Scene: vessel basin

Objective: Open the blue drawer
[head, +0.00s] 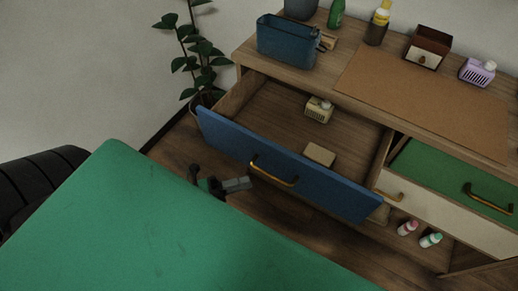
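The blue drawer (225,137) is pulled well out of the wooden cabinet, and its inside shows. Its brass handle (273,177) is on the middle of the blue front. A small cream slotted item (318,110) and a flat tan block (319,154) lie in the drawer. My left gripper (240,184) is in front of the blue front, just left of the handle. It looks apart from the handle, and its finger gap is too small to make out. Most of its arm is hidden. My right gripper is not in view.
A green drawer (455,175) and a cream drawer (440,217) are at the right. A blue bin (287,41), bottles and a small box (428,46) stand on the cabinet top. A potted plant (198,60) is left of the cabinet. Two small bottles (430,240) are low at the right.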

